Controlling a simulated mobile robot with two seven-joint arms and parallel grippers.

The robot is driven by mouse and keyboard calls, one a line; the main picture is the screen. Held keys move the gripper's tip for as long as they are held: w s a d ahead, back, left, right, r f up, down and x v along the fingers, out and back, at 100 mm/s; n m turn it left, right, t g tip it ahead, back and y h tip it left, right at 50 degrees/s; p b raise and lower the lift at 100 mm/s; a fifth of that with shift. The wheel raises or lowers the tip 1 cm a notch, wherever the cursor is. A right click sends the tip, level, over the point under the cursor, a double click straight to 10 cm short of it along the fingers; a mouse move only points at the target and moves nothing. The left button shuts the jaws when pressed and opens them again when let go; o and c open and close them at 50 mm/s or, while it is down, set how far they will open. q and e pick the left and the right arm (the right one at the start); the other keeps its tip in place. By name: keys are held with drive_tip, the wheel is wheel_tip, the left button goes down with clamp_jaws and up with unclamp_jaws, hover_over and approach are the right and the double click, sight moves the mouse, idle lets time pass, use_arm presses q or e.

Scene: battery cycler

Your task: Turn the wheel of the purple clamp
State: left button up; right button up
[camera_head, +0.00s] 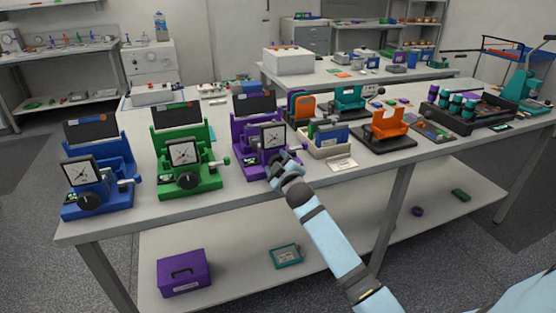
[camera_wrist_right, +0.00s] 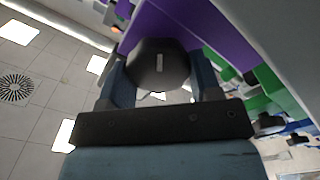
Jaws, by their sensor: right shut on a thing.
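The purple clamp (camera_head: 252,163) stands on the workbench, third from the left, with a square dial on its front. My right gripper (camera_head: 280,171) is at its lower front and covers its wheel in the head view. In the right wrist view the wheel (camera_wrist_right: 158,64) is a dark, many-sided knob with a light mark, in front of the purple body (camera_wrist_right: 215,35). My right gripper (camera_wrist_right: 158,85) is shut on the wheel, with one finger on each side. My left gripper is not in view.
A green clamp (camera_head: 187,158) and a blue clamp (camera_head: 98,183) stand to the left. An open-topped box (camera_head: 328,150) and an orange holder (camera_head: 386,125) stand close on the right. A purple case (camera_head: 183,272) lies on the lower shelf.

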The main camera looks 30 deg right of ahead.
drive_tip(key=shift+r+m+p, duration=0.15)
drive_tip(key=shift+m+p, duration=0.4)
drive_tip(key=shift+m, duration=0.35)
drive_tip(key=shift+m+p, duration=0.6)
drive_tip(key=shift+m, duration=0.4)
drive_tip(key=shift+d+m+p, duration=0.1)
drive_tip(key=shift+m+p, duration=0.5)
drive_tip(key=shift+m, duration=0.3)
drive_tip(key=m+p, duration=0.2)
drive_tip(key=m, duration=0.1)
drive_tip(key=shift+d+m+p, duration=0.1)
drive_tip(key=shift+m+p, duration=0.5)
drive_tip(key=shift+m, duration=0.6)
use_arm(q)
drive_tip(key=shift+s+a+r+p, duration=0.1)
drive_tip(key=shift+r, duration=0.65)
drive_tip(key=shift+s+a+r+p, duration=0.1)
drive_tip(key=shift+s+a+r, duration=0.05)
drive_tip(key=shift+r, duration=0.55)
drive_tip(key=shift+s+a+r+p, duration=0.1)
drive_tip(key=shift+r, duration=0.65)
use_arm(e)
drive_tip(key=shift+m, duration=0.6)
